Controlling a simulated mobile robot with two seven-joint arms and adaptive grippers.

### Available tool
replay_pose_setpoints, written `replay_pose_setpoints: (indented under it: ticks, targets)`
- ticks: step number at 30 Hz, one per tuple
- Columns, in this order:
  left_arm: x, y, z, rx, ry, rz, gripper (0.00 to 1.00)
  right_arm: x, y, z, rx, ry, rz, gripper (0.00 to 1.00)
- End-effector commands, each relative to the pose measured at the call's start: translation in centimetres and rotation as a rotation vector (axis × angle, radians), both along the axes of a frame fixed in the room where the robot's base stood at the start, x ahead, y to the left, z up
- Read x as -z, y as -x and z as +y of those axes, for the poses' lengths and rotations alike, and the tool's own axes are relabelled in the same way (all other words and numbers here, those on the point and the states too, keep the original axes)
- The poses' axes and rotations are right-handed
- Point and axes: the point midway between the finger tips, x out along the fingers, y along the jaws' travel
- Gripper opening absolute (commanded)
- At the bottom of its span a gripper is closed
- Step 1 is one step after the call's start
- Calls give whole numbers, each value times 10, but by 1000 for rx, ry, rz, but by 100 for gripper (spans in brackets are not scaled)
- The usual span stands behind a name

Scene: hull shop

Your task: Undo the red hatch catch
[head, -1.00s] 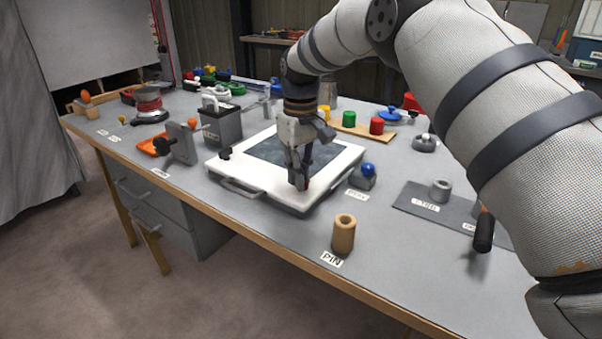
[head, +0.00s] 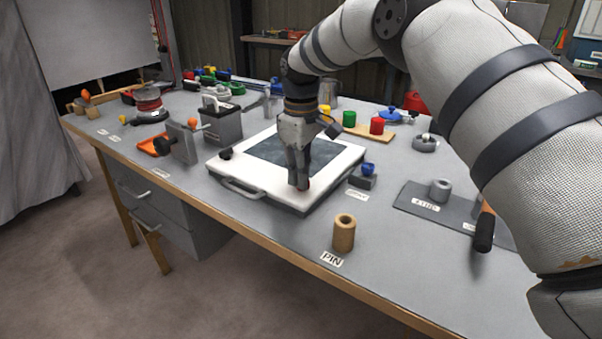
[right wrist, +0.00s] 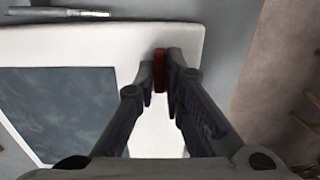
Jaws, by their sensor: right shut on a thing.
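The white hatch (head: 248,194) with a dark window (head: 270,152) lies flat on the grey bench. It has a metal handle on its front edge and a black catch (head: 226,153) at its left. The red catch (right wrist: 160,72) sits near the hatch's edge in the right wrist view. My right gripper (right wrist: 167,70) is shut on it, one finger on each side. In the head view the right gripper (head: 300,186) points down at the hatch's right front corner and mostly hides the red catch. My left gripper is not in view.
A tan cylinder (head: 343,233) by a PIN label stands in front of the hatch. A blue-knobbed block (head: 364,177) is close on the right. A grey mat (head: 418,198) with a ring lies further right. A battery-like box (head: 219,120) stands behind left.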

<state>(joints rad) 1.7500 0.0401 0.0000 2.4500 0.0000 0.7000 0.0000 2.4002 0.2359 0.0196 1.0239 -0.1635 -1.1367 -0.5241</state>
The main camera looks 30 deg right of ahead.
Motion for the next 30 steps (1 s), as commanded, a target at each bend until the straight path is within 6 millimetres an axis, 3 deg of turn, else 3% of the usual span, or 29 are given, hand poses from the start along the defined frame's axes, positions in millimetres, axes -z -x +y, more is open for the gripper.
replay_pose_setpoints:
  ticks: [3,6,7,17,27,30]
  targets:
    - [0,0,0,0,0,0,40,1,0,0,-2,0,0,0]
    - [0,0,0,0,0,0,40,1,0,0,-1,0,0,28]
    - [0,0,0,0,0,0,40,1,0,0,-1,0,0,30]
    - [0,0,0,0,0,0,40,-5,-1,0,0,0,-2,30]
    - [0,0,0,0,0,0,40,-90,-1,0,0,1,-6,30]
    - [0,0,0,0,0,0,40,-107,-1,0,-1,1,-4,30]
